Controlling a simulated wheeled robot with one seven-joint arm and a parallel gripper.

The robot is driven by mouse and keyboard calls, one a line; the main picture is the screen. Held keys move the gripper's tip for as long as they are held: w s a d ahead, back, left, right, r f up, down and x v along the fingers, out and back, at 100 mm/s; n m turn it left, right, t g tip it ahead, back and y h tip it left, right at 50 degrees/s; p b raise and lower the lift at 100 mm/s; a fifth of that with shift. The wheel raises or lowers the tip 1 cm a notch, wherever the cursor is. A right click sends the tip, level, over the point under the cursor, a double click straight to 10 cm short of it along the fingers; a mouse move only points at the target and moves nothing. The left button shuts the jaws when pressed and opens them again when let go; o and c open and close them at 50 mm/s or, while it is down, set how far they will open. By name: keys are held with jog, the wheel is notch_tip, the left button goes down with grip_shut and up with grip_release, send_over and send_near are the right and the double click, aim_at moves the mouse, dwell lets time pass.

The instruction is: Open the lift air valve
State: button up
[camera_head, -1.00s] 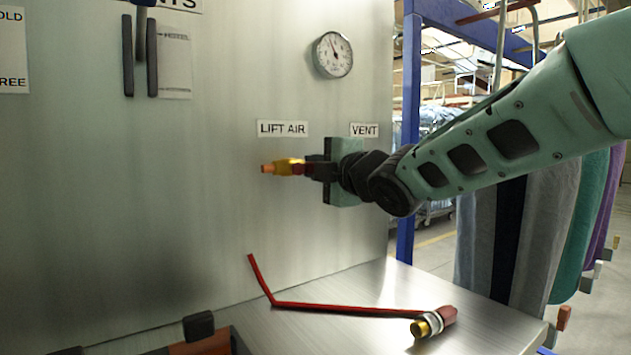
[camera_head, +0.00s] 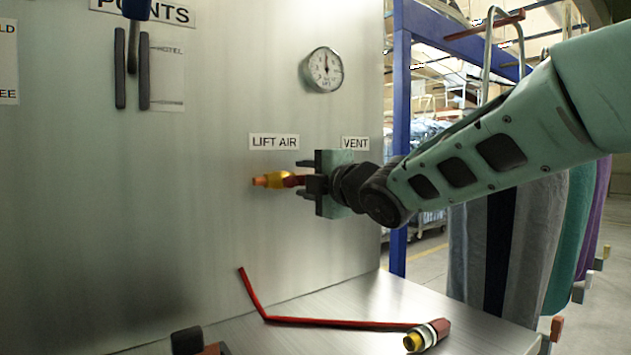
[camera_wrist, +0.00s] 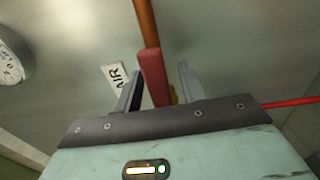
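The lift air valve (camera_head: 272,180) sits on the metal panel below the LIFT AIR label (camera_head: 274,142). It has a yellow body, a copper-coloured end and a red part toward my gripper. My gripper (camera_head: 306,180) is just right of the valve, its fingers spread above and below the red part. In the wrist view the red part (camera_wrist: 153,76) lies between the two fingers of my gripper (camera_wrist: 160,88), with gaps on both sides. A bit of yellow shows behind the right finger.
A round gauge (camera_head: 323,69) and a VENT label (camera_head: 355,143) are on the panel. A red hose (camera_head: 335,321) with a brass-ended fitting (camera_head: 427,336) lies on the metal shelf (camera_head: 375,300). A blue post (camera_head: 398,150) and hanging bags (camera_head: 520,240) stand right.

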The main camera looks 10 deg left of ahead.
jog(key=b+v, duration=0.2)
jog(key=v, duration=1.5)
jog(key=shift+s, duration=0.2)
jog(key=shift+d, duration=0.15)
